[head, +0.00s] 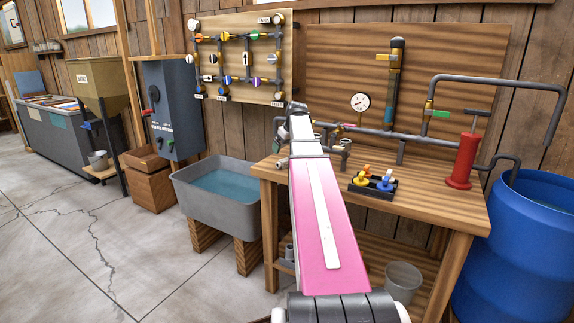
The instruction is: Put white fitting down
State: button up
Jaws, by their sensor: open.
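My arm reaches forward over the wooden workbench (440,190). My gripper (296,109) is at its far end, small in the head view, above the bench's left back edge and in front of the valve board. It is open, and I see nothing held in it. I cannot clearly pick out a white fitting. Grey pipe fittings (345,147) stand on the bench top just right of my arm, and pale pipe pieces (288,252) show on the lower shelf. My arm hides part of the bench's left side.
A black tray with coloured valves (372,187), a red pump (464,160) and a pipe rig with a gauge (360,102) occupy the bench. A water basin (220,215) stands left, a blue barrel (515,250) right. The bench's front right top is clear.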

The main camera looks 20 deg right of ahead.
aim_at(285, 163)
jog(key=shift+x, duration=3.95)
jog(key=shift+s+d, duration=0.1)
jog(key=shift+d, duration=0.05)
jog(key=c, duration=0.7)
